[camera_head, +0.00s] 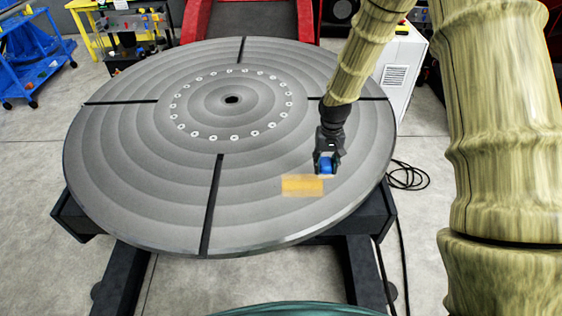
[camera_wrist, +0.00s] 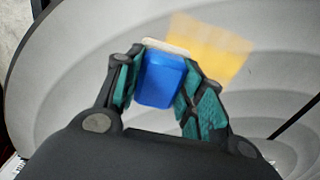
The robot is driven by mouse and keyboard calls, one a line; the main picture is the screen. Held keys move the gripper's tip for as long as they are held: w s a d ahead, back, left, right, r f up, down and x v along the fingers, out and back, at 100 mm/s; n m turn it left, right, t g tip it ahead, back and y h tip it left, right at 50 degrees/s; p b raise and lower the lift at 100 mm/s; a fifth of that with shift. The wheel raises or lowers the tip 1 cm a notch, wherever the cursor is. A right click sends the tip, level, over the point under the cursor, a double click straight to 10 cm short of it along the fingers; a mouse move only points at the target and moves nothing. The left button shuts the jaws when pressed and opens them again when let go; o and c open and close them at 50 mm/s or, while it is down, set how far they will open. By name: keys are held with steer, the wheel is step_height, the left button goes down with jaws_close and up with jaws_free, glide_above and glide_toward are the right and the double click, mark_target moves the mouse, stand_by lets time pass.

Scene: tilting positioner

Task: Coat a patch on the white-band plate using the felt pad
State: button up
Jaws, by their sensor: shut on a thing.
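My gripper (camera_head: 327,163) is over the right front part of a large round grey plate (camera_head: 150,205). It is shut on a blue block with a pale pad at its end, the felt pad (camera_head: 326,165). In the wrist view the felt pad (camera_wrist: 163,77) sits between the two green-lined fingers, its pale face toward the plate. A yellow-orange patch (camera_head: 302,185) lies on the plate just in front of and left of the pad. The patch also shows beside the pad in the wrist view (camera_wrist: 215,50). I cannot tell whether the pad touches the plate. No white band is clear on the plate.
The plate has dark radial slots, a ring of bolts and a centre hole, and rests on a dark frame (camera_head: 120,275). A white cabinet (camera_head: 402,75) stands behind right, with a cable (camera_head: 408,175) on the floor. A blue cart (camera_head: 35,60) is far left.

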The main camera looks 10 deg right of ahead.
steer(key=shift+r+p, duration=0.7)
steer(key=shift+r, duration=0.75)
